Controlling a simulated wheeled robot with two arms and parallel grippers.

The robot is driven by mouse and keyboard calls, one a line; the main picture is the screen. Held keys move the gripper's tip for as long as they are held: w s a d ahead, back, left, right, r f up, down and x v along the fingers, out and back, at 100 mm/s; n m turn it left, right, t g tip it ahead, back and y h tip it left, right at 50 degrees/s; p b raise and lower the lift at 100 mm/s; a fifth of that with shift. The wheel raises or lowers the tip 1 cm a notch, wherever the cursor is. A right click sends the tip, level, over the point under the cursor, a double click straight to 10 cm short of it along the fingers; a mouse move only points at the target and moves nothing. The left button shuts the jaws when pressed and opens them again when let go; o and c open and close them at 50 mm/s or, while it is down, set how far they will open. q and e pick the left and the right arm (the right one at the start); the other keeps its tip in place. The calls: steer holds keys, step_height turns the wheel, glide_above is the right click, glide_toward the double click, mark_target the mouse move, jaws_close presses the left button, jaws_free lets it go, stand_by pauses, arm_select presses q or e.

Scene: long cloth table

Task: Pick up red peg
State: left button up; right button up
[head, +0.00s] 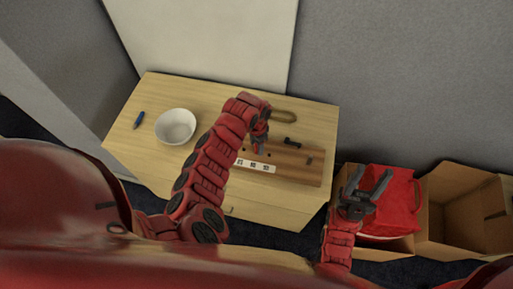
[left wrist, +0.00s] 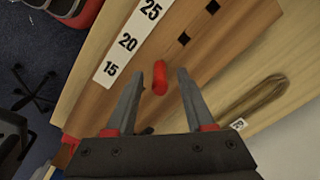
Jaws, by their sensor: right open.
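The red peg (left wrist: 160,77) shows in the left wrist view on the brown wooden board (left wrist: 105,105), beside a strip of number labels (left wrist: 125,45). My left gripper (left wrist: 160,74) is open over the board, with the peg between its fingertips and a gap visible on each side. In the head view my left gripper (head: 262,143) is over the board (head: 290,165), and I cannot tell the peg apart from the red arm there. My right gripper (head: 370,182) is open and empty, off the table's right side.
A white bowl (head: 176,126) and a blue marker-like object (head: 139,119) are on the table's left. A tan loop (head: 297,117) and a small black object (head: 292,142) lie behind the board. A red bag (head: 390,205) and an open cardboard box (head: 460,210) stand to the right.

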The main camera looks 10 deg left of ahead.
arm_select(q)
jaws_close()
steer(key=shift+r, duration=0.15)
steer(key=shift+r+b, duration=0.75)
steer(key=shift+s+r+b, duration=0.15)
steer(key=shift+r+b, duration=0.3)
steer(key=shift+r, duration=0.4)
steer(key=s, duration=0.2)
steer(key=s+d, duration=0.1)
steer(key=s, duration=0.1)
steer(key=shift+s+r+b, duration=0.2)
steer(key=shift+b, duration=0.2)
steer(key=s+d+r+p, duration=0.2)
steer(key=s+r+p, duration=0.3)
steer(key=s, duration=0.6)
steer(key=shift+d+p, duration=0.15)
steer(key=shift+p, duration=0.25)
